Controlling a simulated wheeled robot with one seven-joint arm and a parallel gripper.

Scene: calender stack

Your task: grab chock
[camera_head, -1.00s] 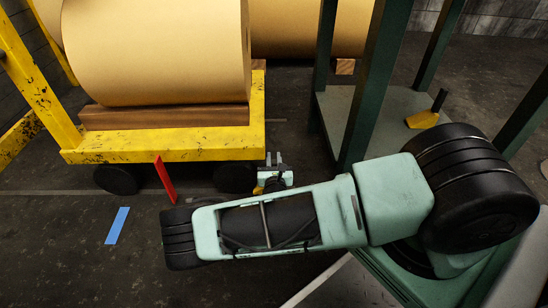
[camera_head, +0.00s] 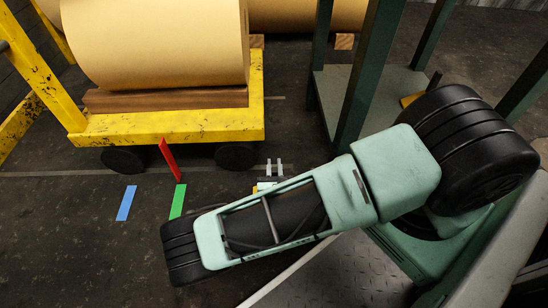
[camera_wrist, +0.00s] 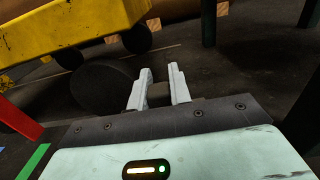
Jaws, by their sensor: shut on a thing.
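My gripper (camera_wrist: 158,88) shows in the wrist view with its two pale fingers close on either side of a small dark grey-brown block, which looks like the chock (camera_wrist: 158,95). The fingers cover its sides, so its full shape is hidden. In the head view my gripper (camera_head: 275,168) is a pair of short pale prongs past my arm, low in front of the yellow cart (camera_head: 175,124). The block cannot be made out there.
The yellow cart carries a big tan roll (camera_head: 155,40) on wood. A red upright strip (camera_head: 170,160), a green strip (camera_head: 178,201) and a blue strip (camera_head: 126,203) are left of my gripper. A green frame (camera_head: 362,90) stands at right. Dark floor lies between.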

